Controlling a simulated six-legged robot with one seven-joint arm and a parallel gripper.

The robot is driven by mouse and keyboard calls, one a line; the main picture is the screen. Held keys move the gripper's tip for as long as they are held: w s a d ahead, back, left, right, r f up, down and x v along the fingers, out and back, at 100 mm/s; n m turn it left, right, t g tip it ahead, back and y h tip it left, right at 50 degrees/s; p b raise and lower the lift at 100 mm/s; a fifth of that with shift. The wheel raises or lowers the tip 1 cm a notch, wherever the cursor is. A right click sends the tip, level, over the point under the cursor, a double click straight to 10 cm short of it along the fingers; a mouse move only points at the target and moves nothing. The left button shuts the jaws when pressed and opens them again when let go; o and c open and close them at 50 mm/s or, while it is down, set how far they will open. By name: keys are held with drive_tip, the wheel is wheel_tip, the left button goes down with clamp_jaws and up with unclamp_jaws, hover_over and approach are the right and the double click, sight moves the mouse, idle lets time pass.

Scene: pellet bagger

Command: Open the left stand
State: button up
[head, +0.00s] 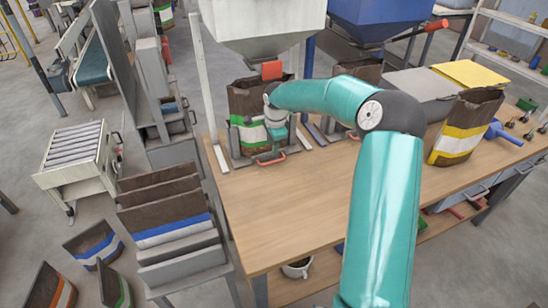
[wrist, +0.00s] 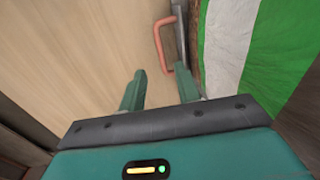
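The left stand (head: 234,150) is on the wooden table under the white hopper. A brown bag with white and green bands (head: 249,100) stands in it, and its bands fill the right of the wrist view (wrist: 224,45). A red handle (head: 270,161) is at the stand's front; it also shows in the wrist view (wrist: 158,42), joined to a grey bar. My gripper (head: 276,150) is in front of the bag, close to the handle. In the wrist view my gripper (wrist: 161,75) is open, fingers apart, the handle just beyond the tips, nearer the right finger. Contact cannot be told.
The wooden table (head: 300,205) is clear in front. A bag with a yellow band (head: 462,135) stands at the right. A blue hopper (head: 375,18) hangs right of the white hopper (head: 262,25). A rack of folded bags (head: 170,215) stands left of the table.

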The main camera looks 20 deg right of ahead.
sight(272, 162)
drive_tip(key=f, duration=0.2)
drive_tip(key=w+f, duration=0.1)
drive_tip(key=f, duration=0.5)
drive_tip(key=shift+w+d+f, duration=0.2)
drive_tip(key=shift+w, duration=0.15)
drive_tip(key=shift+c, duration=0.3)
clamp_jaws()
